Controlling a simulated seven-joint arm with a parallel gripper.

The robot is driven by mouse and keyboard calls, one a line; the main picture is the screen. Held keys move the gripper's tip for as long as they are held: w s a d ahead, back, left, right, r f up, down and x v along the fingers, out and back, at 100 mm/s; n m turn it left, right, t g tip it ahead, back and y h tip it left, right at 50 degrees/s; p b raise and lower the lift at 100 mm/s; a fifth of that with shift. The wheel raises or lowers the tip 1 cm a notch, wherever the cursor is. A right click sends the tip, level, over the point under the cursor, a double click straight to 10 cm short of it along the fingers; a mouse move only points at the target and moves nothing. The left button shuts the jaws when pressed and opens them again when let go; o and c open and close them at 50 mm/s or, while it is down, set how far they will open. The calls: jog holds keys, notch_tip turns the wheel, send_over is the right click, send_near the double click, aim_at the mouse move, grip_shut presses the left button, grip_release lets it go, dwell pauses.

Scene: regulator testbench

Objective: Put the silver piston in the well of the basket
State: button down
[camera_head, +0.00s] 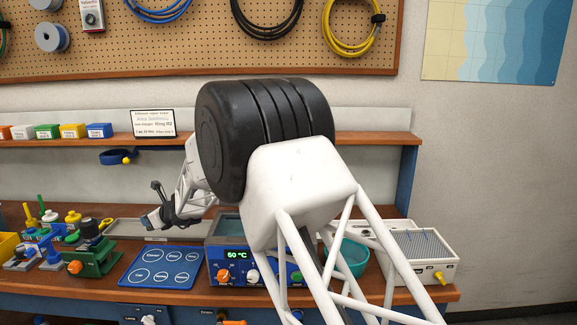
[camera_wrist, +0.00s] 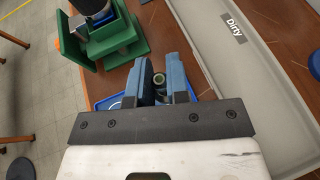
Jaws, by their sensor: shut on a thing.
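My gripper (camera_head: 151,220) is over the back of the bench, above the long grey tray and behind the blue mat. The piece cannot be made out in the head view. The bath unit (camera_head: 228,262) reading 50 °C stands to the right of the gripper, with its open top partly behind my arm. I cannot make out the basket or its well in either view.
A green fixture (camera_head: 95,258) with a dark cylinder stands left of the blue mat (camera_head: 160,266). The grey tray (camera_wrist: 228,60) is marked Dirty. A teal bowl (camera_head: 350,260) and a white box (camera_head: 440,268) with a pin-studded top are at right. A shelf (camera_head: 250,139) runs behind.

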jog(key=s+d+r+m+t+h, duration=0.2)
jog(key=s+d+m+t, duration=0.1)
jog(key=s, duration=0.5)
jog(key=s+d+r+m+t+h, duration=0.2)
jog(key=s+d, duration=0.4)
jog(key=s, duration=0.3)
jog(key=shift+r+m+t, duration=0.65)
jog(key=shift+m+t, duration=0.05)
jog(key=shift+m, duration=0.1)
dwell(1.2)
jog(key=shift+s, duration=0.1)
jog(key=shift+a, duration=0.2)
dwell(0.4)
